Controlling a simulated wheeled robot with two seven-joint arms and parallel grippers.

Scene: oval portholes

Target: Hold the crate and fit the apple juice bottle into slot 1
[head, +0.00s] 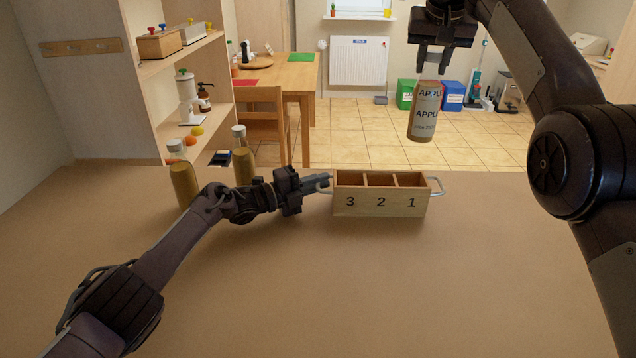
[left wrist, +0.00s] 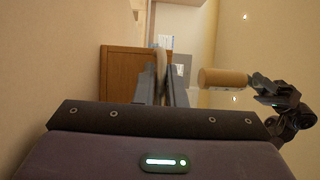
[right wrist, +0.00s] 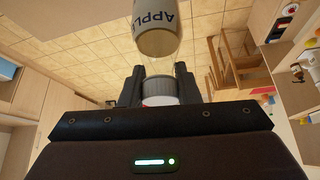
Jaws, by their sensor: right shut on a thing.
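The wooden crate (head: 378,206) stands on the table with slots marked 3, 2, 1 from left to right and a metal handle at each end. It also shows in the left wrist view (left wrist: 122,75). My left gripper (head: 322,182) is at the crate's left handle (left wrist: 160,65), its fingers either side of it; whether they are closed on it is unclear. My right gripper (head: 433,62) is shut on the top of the apple juice bottle (head: 424,112), which hangs nearly upright above the crate near slot 1 (head: 411,181). The bottle's label shows in the right wrist view (right wrist: 157,25).
Two other bottles with yellowish contents, one (head: 183,182) and another (head: 243,162), stand on the table left of the crate, behind my left arm. The table front (head: 350,290) is clear. A shelf unit (head: 180,100) stands beyond at the left.

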